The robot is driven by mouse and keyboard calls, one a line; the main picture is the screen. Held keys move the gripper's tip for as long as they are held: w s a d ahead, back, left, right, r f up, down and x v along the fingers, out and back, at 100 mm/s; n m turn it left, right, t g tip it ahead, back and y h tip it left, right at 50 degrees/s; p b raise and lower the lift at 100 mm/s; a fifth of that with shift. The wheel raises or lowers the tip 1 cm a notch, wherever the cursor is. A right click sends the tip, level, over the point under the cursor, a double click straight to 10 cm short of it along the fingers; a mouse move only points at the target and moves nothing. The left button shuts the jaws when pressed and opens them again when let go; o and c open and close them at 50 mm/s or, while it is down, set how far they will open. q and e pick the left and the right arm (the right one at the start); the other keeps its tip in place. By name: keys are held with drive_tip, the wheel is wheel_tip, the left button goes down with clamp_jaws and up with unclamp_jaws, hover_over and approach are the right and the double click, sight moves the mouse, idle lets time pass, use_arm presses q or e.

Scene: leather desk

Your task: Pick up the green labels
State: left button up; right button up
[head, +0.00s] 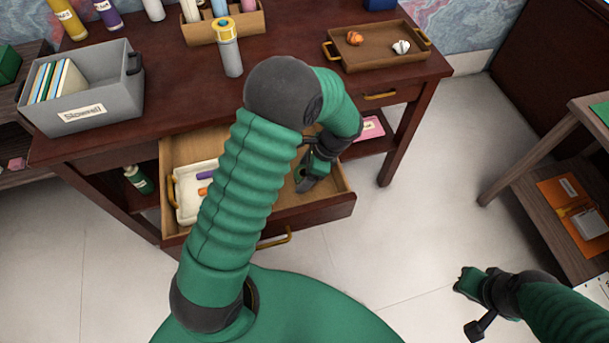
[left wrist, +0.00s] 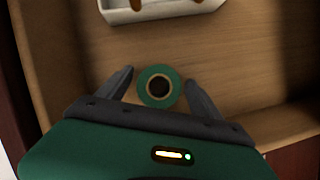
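The green labels, a green roll with a tan core and dark centre hole (left wrist: 145,92), lie on the wooden floor of the open drawer (head: 335,207). In the left wrist view my left gripper (left wrist: 159,79) is open, with one finger on each side of the roll. Gaps seem to show between the fingers and the roll. In the head view my left gripper (head: 308,178) reaches down into the drawer's right part, and I cannot make out the roll there. My right gripper (head: 470,290) is over the floor at the lower right, away from the desk; its finger opening is unclear.
A white tray (head: 186,208) with small coloured items is in the drawer's left part; its edge shows in the left wrist view (left wrist: 160,13). The drawer walls surround my left gripper. A grey bin (head: 120,103) and brown tray (head: 375,60) stand on the desk.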

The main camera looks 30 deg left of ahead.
use_arm(q)
drive_tip(key=c, duration=1.4)
